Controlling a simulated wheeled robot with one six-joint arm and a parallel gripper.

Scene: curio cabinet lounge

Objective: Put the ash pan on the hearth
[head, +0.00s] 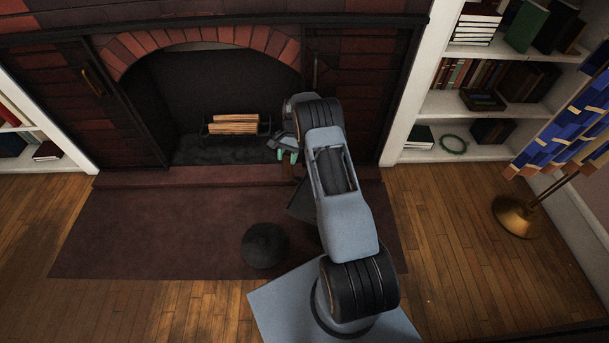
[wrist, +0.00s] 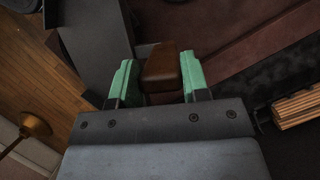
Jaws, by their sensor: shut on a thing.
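My gripper (head: 287,155) is in front of the fireplace opening, above the hearth's front edge in the picture. In the wrist view its green fingertips (wrist: 158,80) are shut on a brown wooden handle (wrist: 162,65). The dark grey ash pan (wrist: 90,35) shows beside this handle. In the head view the pan (head: 300,207) is a dark, tilted shape below the gripper, partly hidden by my arm. The hearth (head: 150,177) is a low reddish ledge along the fireplace, with a wide dark red surface (head: 140,230) before it.
Logs (head: 234,124) lie in a grate inside the fireplace. A round black object (head: 265,245) stands on the dark red surface near my base. White bookshelves flank the fireplace. A brass lamp base (head: 515,215) stands at the right. The left part of the dark red surface is clear.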

